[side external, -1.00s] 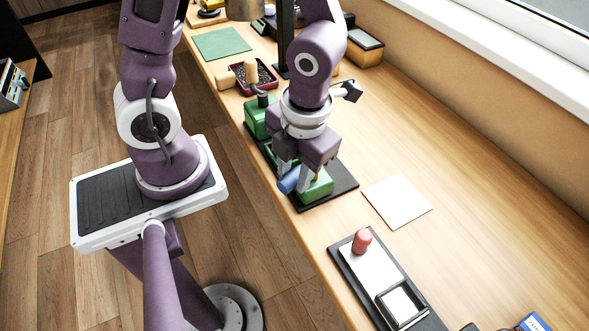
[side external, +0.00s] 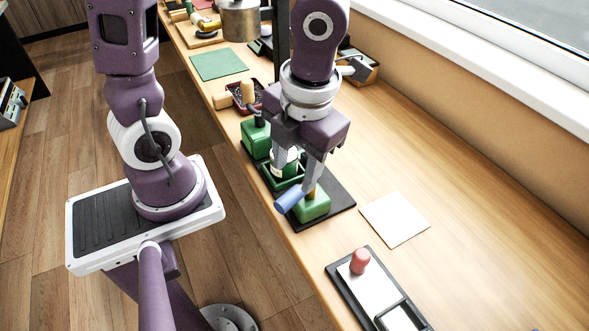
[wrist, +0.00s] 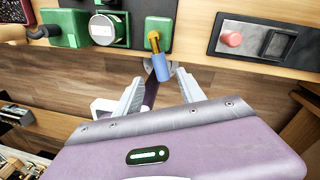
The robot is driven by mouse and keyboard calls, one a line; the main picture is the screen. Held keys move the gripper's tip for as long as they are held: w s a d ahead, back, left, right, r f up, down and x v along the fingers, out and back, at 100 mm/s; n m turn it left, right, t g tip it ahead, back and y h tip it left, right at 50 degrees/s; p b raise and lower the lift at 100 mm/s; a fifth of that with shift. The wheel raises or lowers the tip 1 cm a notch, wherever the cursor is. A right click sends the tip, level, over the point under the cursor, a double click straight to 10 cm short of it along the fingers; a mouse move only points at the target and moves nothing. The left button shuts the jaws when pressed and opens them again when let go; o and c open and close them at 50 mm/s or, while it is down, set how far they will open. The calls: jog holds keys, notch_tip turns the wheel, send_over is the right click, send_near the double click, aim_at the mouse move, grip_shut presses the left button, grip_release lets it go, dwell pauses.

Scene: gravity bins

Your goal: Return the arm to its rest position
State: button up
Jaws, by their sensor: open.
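My gripper (side external: 296,166) is raised above the near edge of the table, over the black mat with the green units. In the wrist view my gripper's two fingers (wrist: 155,92) are spread apart with nothing held between them. Just beyond the fingertips is a blue cylinder (wrist: 161,67) on a brass stem, joined to a green block (wrist: 157,27). In the side view the blue cylinder (side external: 289,200) sticks out past the front of the green block (side external: 314,207), close beside one finger. The gap between finger and cylinder is hard to judge.
A green box (side external: 256,137) and a round-faced green unit (wrist: 103,28) stand on the black mat (side external: 340,200). A dark tray (side external: 357,287) with a red peg (side external: 360,260) lies front right. A pale square sheet (side external: 395,219) lies flat.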

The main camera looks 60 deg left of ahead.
jog(key=s+a+r+n+t, duration=0.1)
jog(key=a+r+n+t, duration=0.1)
jog(key=n, duration=0.8)
jog(key=s+a+r+n+t+h, duration=0.1)
jog(key=r+n, duration=0.4)
jog(key=n, duration=0.6)
jog(key=s+a+r+n+t, duration=0.2)
jog(key=a+r+n+t, duration=0.1)
jog(key=n, duration=0.8)
jog(key=shift+s+r+h, duration=0.25)
jog(key=shift+r+h, duration=0.05)
jog(key=shift+r, duration=0.1)
